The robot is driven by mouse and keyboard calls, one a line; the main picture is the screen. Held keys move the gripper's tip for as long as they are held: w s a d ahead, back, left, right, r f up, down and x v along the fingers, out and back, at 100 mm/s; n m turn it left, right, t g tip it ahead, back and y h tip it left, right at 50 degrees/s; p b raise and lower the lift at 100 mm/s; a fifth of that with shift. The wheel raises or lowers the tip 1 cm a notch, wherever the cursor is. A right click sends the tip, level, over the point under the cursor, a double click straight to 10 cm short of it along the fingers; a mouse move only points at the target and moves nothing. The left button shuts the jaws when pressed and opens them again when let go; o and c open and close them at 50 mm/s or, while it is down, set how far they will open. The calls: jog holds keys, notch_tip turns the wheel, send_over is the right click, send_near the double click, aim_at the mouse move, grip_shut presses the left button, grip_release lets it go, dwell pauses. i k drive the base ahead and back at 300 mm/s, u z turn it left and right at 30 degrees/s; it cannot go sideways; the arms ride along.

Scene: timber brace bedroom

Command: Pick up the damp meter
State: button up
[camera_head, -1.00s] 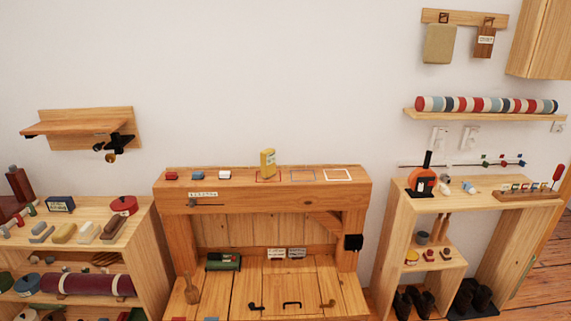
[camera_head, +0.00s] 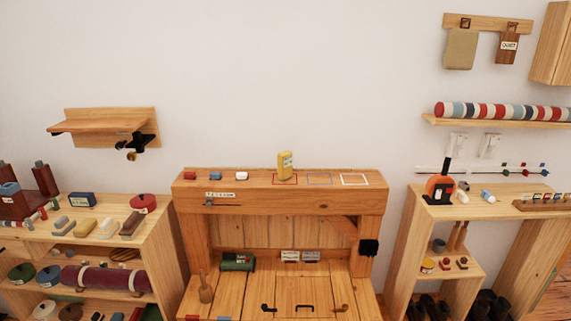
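A yellow handheld device (camera_head: 286,165), which looks like the damp meter, stands upright on the top shelf of the wooden bench (camera_head: 240,202). It is at or just behind a red outlined square, left of a blue outline and a white outline. Its small face details are too small to read. My gripper is not in view.
Small red, blue and white blocks (camera_head: 242,176) lie left of the device. A black box (camera_head: 369,247) hangs on the bench's right post. A shelf with rolls and blocks (camera_head: 105,276) stands left. An orange and black device (camera_head: 440,188) stands on the right-hand unit.

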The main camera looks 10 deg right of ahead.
aim_at(284, 159)
jog(key=i, duration=0.9)
